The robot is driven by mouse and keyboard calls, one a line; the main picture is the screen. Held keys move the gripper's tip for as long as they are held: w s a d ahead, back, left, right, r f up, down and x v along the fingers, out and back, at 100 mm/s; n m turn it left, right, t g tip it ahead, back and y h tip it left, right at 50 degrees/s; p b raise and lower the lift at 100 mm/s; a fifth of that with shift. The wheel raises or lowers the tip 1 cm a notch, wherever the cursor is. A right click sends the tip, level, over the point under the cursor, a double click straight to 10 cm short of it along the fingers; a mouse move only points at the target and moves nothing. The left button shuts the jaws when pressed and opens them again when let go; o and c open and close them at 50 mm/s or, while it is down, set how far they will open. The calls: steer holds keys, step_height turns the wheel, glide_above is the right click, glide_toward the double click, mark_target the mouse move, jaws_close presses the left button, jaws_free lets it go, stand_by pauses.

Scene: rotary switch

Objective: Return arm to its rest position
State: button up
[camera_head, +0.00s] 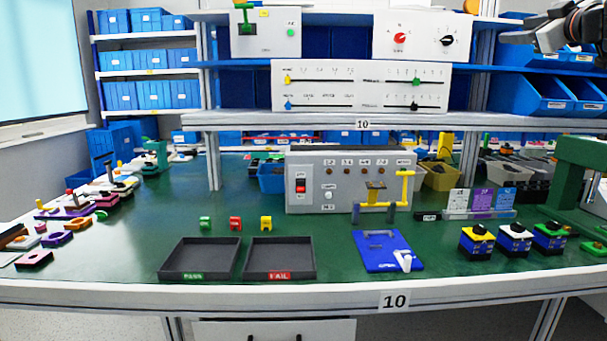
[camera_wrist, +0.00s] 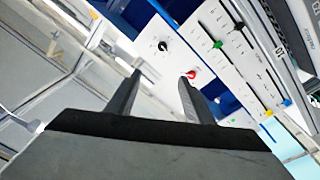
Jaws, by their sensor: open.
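My gripper (camera_head: 528,37) shows in the head view at the top right corner, raised above the bench in front of the blue shelf bins. In the wrist view my gripper (camera_wrist: 160,84) has its two dark fingers apart with nothing between them. The rotary switch panel (camera_head: 420,38) is a white box on the upper shelf with a red knob (camera_head: 400,38) and a black knob (camera_head: 447,40). The wrist view also shows the red knob (camera_wrist: 192,75) and the black knob (camera_wrist: 163,46) beyond the fingertips. The gripper is apart from both knobs.
A slider panel (camera_head: 360,87) stands below the switch panel. The green bench (camera_head: 130,235) holds a grey control box (camera_head: 340,215), two dark trays (camera_head: 200,258), a blue plate (camera_head: 385,262) and several small blocks. A green frame (camera_head: 580,175) stands at the right.

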steer(key=s+a+f+m+g+y, duration=0.15)
steer(key=s+a+f, duration=0.25)
steer(key=a+f, duration=0.45)
steer(key=s+a+f+m+g, duration=0.1)
steer(key=s+a+f+g, duration=0.3)
steer(key=f, duration=0.7)
steer(key=s+a+f+m+g+y, duration=0.1)
steer(key=s+a+f+g, duration=0.15)
steer(key=a+f, duration=0.55)
steer(key=s+a+f+m+g+h, duration=0.1)
steer(key=s+f+m+g, duration=0.1)
steer(key=s+f, duration=1)
steer(key=s+a+f+m+g+h, duration=0.1)
steer(key=s+f+g, duration=0.3)
steer(key=s+f, duration=0.9)
step_height(320, 180, down, 9)
steer(key=shift+s+a+r+m+h, duration=0.1)
steer(key=shift+s+a+m+h, duration=0.15)
steer(key=shift+m+h, duration=0.25)
